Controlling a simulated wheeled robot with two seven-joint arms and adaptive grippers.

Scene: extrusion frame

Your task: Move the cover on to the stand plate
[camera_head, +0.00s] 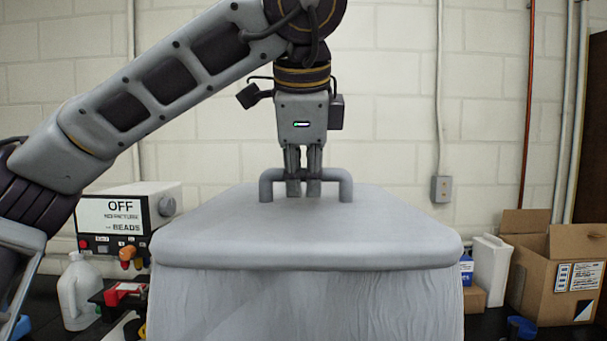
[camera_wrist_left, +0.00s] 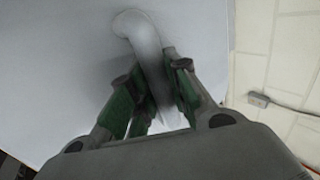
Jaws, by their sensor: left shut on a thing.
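The cover is a large grey box-like piece (camera_head: 300,255) with a rounded lid and cloth-like sides, in the middle of the head view. A grey bar handle (camera_head: 345,185) stands on its top. My left gripper (camera_head: 304,188) points down from above and is shut on the handle near its middle. The left wrist view shows the gripper's green-padded fingers (camera_wrist_left: 150,105) on both sides of the handle (camera_wrist_left: 140,35), with the pale cover top (camera_wrist_left: 60,60) behind. The stand plate is not visible, and the cover's lower edge is out of frame. My right gripper is not in view.
A control box with an "OFF" sign (camera_head: 112,216) and a white jug (camera_head: 78,290) stand at left. An open cardboard box (camera_head: 545,270) and a white container (camera_head: 488,272) stand at right. A block wall with pipes and an outlet box (camera_head: 441,189) is behind.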

